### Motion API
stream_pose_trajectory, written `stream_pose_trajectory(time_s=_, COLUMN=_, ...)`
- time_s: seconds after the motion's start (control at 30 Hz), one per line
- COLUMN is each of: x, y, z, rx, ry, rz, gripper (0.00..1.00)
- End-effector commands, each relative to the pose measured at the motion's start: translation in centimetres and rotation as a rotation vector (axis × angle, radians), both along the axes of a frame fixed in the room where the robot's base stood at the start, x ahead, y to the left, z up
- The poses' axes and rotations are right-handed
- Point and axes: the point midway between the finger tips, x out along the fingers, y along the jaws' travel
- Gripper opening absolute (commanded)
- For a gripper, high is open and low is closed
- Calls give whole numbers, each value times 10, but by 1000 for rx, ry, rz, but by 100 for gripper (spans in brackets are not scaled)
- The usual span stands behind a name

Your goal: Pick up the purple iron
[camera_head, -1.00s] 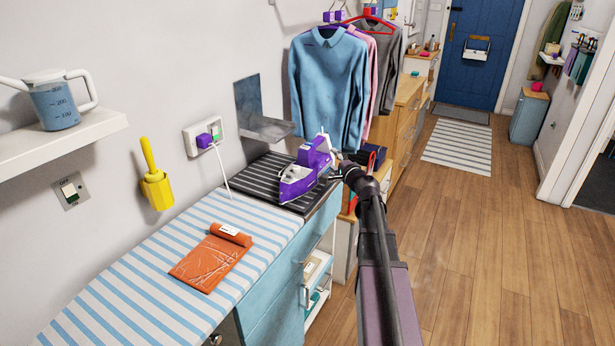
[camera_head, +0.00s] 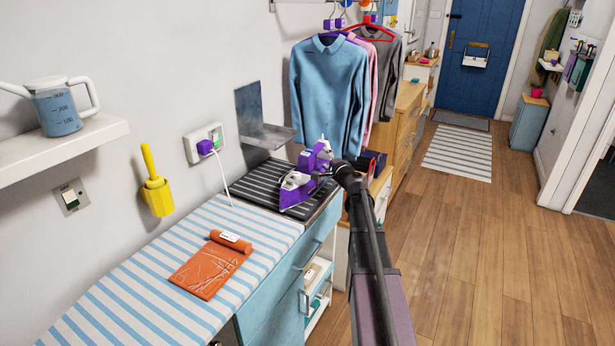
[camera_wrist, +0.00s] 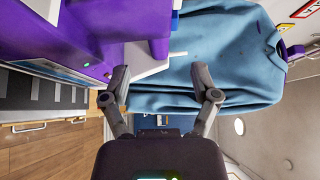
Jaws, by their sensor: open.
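The purple iron (camera_head: 298,186) with a white soleplate edge stands on the dark striped mat (camera_head: 262,184) at the far end of the ironing surface. In the wrist view the iron (camera_wrist: 70,35) fills the upper left, close to the left finger. My gripper (camera_wrist: 166,78) is open, with nothing between its fingertips. In the head view my gripper (camera_head: 328,176) is at the iron's right side, and my arm partly hides that area. I cannot tell whether a finger touches the iron.
A blue shirt (camera_head: 328,90) hangs just behind the iron, and a grey metal bracket (camera_head: 262,120) is on the wall to its left. The wooden floor (camera_head: 480,260) at right is clear.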

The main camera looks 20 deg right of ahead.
Motion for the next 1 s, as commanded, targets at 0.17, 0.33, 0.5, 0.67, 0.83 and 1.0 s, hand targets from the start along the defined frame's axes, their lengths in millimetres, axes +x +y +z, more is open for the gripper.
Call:
stream_pose_trajectory(time_s=0.17, x=19, y=1, z=0, rx=0, ry=0, rz=0, gripper=78)
stream_pose_trajectory(time_s=0.33, x=23, y=1, z=0, rx=0, ry=0, rz=0, gripper=78)
stream_pose_trajectory(time_s=0.5, x=22, y=1, z=0, rx=0, ry=0, rz=0, gripper=78)
stream_pose_trajectory(time_s=0.67, x=24, y=1, z=0, rx=0, ry=0, rz=0, gripper=78)
stream_pose_trajectory(time_s=0.83, x=38, y=1, z=-2, rx=0, ry=0, rz=0, gripper=78)
stream_pose_trajectory(time_s=1.0, x=58, y=2, z=-3, rx=0, ry=0, rz=0, gripper=78)
